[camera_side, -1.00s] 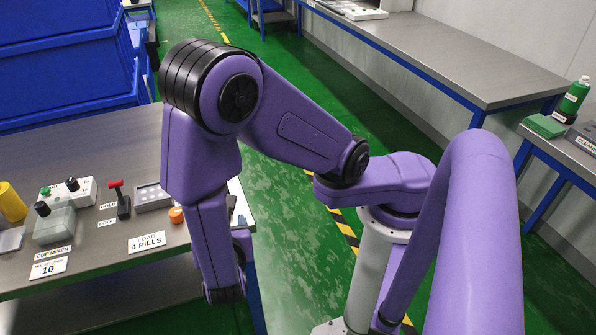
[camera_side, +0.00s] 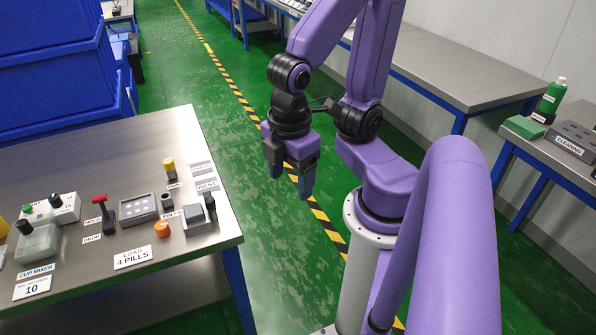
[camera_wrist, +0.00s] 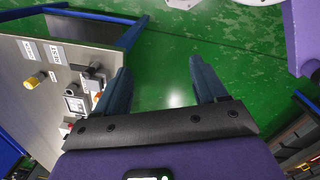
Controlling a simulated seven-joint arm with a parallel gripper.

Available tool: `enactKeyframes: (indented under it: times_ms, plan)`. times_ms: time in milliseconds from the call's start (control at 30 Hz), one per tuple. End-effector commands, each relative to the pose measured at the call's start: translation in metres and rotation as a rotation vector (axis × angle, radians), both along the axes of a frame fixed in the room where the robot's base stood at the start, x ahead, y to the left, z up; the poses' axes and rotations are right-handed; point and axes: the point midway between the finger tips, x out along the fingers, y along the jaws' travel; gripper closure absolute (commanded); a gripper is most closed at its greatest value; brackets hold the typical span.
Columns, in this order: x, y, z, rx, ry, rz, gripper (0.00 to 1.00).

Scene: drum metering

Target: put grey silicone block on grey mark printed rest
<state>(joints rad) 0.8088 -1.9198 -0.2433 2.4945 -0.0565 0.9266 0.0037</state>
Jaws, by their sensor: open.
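My gripper (camera_side: 291,180) hangs over the green floor to the right of the table, fingers pointing down. Its fingers stand apart with nothing between them, as the wrist view (camera_wrist: 160,66) also shows. A grey block-like piece (camera_side: 196,216) sits on the table near its right corner, beside a dark upright part (camera_side: 210,203). It looks like the grey silicone block, but I cannot tell what it sits on. A small label (camera_side: 207,186) that seems to read REST lies behind it. I cannot make out a grey mark on a printed rest.
The metal table (camera_side: 130,150) also holds an orange knob (camera_side: 162,229), a grey tray with wells (camera_side: 139,210), a red-handled lever (camera_side: 104,214), a yellow-capped item (camera_side: 169,165) and a cup mixer (camera_side: 38,243). Blue crates (camera_side: 55,70) stand behind. Floor is clear around my gripper.

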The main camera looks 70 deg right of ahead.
Motion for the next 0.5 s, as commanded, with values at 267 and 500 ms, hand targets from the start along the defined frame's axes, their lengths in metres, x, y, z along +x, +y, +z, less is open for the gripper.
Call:
enactKeyframes:
  times_ms: [267, 500]
  plan:
    - [-0.0147, -0.0018, 0.0091, 0.084, 0.013, -0.045, 0.23]
    - [-0.0142, -0.0018, 0.0089, 0.082, 0.013, -0.044, 0.23]
